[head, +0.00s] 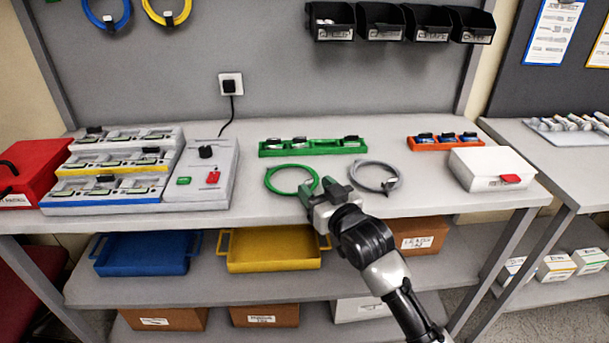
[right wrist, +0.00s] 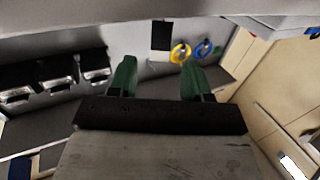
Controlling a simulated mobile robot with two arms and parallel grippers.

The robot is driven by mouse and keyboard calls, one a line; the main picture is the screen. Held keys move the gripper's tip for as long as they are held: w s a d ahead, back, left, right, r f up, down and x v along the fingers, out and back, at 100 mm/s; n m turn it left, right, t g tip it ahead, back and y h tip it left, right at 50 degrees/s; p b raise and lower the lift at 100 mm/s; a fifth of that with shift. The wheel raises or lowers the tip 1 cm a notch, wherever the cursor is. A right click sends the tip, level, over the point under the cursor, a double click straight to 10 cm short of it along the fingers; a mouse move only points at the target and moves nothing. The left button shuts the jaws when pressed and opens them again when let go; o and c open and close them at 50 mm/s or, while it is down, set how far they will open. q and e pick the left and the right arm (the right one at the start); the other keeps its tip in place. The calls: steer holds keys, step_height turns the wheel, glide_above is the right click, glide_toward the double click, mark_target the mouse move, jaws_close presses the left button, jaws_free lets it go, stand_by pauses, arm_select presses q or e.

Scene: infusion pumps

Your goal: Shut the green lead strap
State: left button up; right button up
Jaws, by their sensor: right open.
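The green lead (head: 268,178) lies coiled on the bench top in the middle of the head view. Its near right side runs behind my right gripper (head: 321,189), and I cannot make out its strap. My right gripper is at the right edge of the coil, above the bench front, with its fingers apart and nothing seen between them. I cannot tell whether it touches the lead. In the right wrist view the two green fingers (right wrist: 157,78) stand apart against the back wall, and the green lead is not seen. My left gripper is not in view.
A grey lead (head: 371,163) lies coiled to the right. A green rack (head: 325,147) and an orange rack (head: 465,148) stand behind. A white box (head: 490,167) is at right. A grey unit (head: 207,178) with green and red switches and tiered pump racks (head: 112,198) are at left.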

mark_target(309, 181)
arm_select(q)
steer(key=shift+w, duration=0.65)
arm_select(e)
steer(key=shift+x, duration=2.8)
steer(key=shift+d, duration=0.1)
steer(key=shift+c, duration=0.3)
jaws_close()
steer(key=shift+r+p, duration=0.15)
steer(key=shift+p, duration=0.5)
steer(key=g+p, duration=0.1)
steer(key=p, duration=0.3)
steer(key=w+g+h+p, duration=0.1)
steer(key=g+p, duration=0.1)
steer(key=p, duration=0.2)
steer(key=g+h+p, duration=0.1)
steer(key=g+p, duration=0.1)
steer(key=p, duration=0.2)
steer(key=shift+w+a+f, duration=0.2)
steer(key=shift+w+a, duration=0.05)
steer(key=shift+a, duration=0.1)
arm_select(q)
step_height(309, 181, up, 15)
steer(key=p, duration=0.2)
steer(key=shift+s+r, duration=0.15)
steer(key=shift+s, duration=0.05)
arm_select(e)
steer(key=shift+w+a+f+g+h, duration=0.15)
steer(key=shift+f+g+h, duration=0.3)
steer(key=shift+g, duration=0.25)
